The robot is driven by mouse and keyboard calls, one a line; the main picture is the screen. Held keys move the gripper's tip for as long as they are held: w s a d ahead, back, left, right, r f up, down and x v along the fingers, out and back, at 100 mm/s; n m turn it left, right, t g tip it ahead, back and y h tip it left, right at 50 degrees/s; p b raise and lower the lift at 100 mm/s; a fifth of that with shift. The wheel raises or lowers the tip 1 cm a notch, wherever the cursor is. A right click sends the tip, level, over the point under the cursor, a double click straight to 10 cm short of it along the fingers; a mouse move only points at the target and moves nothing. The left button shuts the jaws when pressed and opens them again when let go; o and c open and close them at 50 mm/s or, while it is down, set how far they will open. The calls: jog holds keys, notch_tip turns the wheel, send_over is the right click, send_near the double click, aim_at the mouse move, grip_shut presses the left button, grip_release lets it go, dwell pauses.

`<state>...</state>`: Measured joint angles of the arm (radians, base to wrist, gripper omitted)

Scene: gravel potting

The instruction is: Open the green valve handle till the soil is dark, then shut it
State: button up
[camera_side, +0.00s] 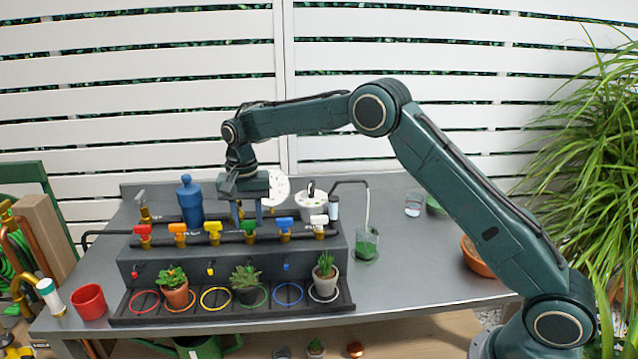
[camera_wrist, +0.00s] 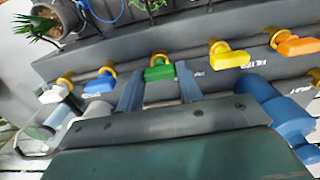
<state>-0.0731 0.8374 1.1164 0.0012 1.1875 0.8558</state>
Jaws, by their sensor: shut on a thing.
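The green valve handle (camera_side: 249,226) sits on the pipe along the dark bench unit, between the yellow and blue handles. It also shows in the wrist view (camera_wrist: 158,73), lying roughly along the pipe like the blue one. My gripper (camera_side: 247,220) reaches down from above, and its two fingers (camera_wrist: 159,70) are shut on the green handle, one at each side. Below stands a dark pot (camera_side: 246,295) with a succulent, by the green ring (camera_side: 264,295). The leaves largely cover its soil, so I cannot tell its shade. No water stream is visible.
Red (camera_side: 143,232), orange (camera_side: 178,229), yellow (camera_side: 212,227), blue (camera_side: 285,223) and white (camera_side: 319,220) handles line the same pipe. A blue bottle (camera_side: 190,202) stands behind left. A terracotta pot (camera_side: 174,291) and a grey pot (camera_side: 325,284) stand on the front tray.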

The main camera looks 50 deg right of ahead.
jog(key=shift+n, duration=0.4)
jog(key=n, duration=1.2)
jog(key=shift+r+n, duration=0.1)
jog(key=shift+n, duration=0.2)
jog(key=n, duration=0.4)
jog(key=shift+n, duration=0.3)
jog(key=o, duration=1)
